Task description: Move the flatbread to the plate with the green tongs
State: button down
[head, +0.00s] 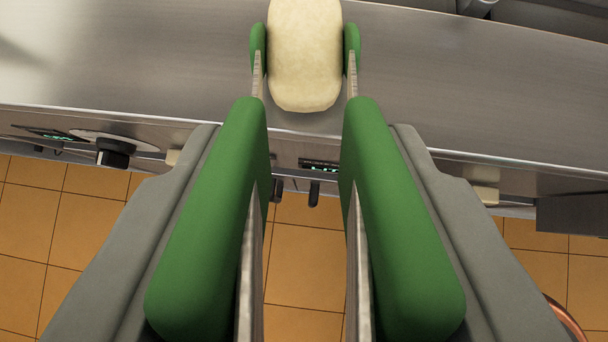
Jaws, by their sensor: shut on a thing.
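The green tongs (228,200) run forward through the middle of the head view, with green handles and tips and metal arms. My gripper (305,135) has its grey fingers against the outer sides of both handles and is shut on the tongs. The flatbread (305,55) is pale and oblong, and sits between the two green tips at the top of the view. The tips appear to touch its sides. Its far end is cut off by the frame. I cannot tell whether it is lifted clear of the steel below. No plate is visible.
A steel worktop (150,60) crosses the top, with a control knob (113,154) on its front face. Dark grey items (480,6) lie at the top right edge. Orange floor tiles (305,250) show below. A copper-coloured curved rim (566,318) peeks in at bottom right.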

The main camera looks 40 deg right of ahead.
notch_tip(320, 180, up, 8)
dwell(1.0)
notch_tip(320, 180, up, 6)
jog(key=shift+f, duration=0.1)
dwell(0.8)
jog(key=shift+d, duration=0.1)
jog(key=s+d+n+t+y, duration=0.2)
jog(key=d+n, duration=0.1)
jog(key=d, duration=3.8)
jog(key=shift+f, duration=2.15)
